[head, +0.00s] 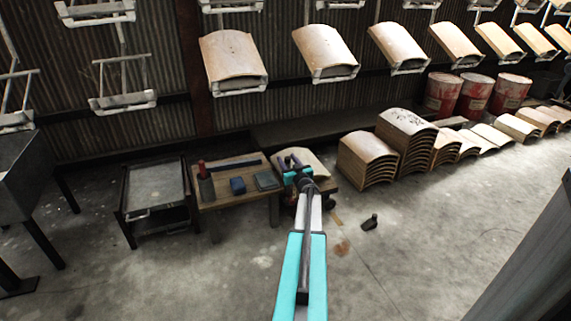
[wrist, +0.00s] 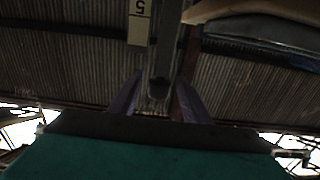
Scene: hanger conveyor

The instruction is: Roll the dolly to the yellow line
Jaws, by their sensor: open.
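A dark wheeled-looking cart with a grey tray top (head: 157,185) and a lower shelf stands left of the wooden bench in the head view. I see no clear yellow line on the floor; only a short tan strip (head: 336,219) lies right of my arm.
Stacked curved panels (head: 404,140) and red drums (head: 443,95) stand right. A dark object (head: 370,222) lies on the floor. Front floor is mostly clear.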

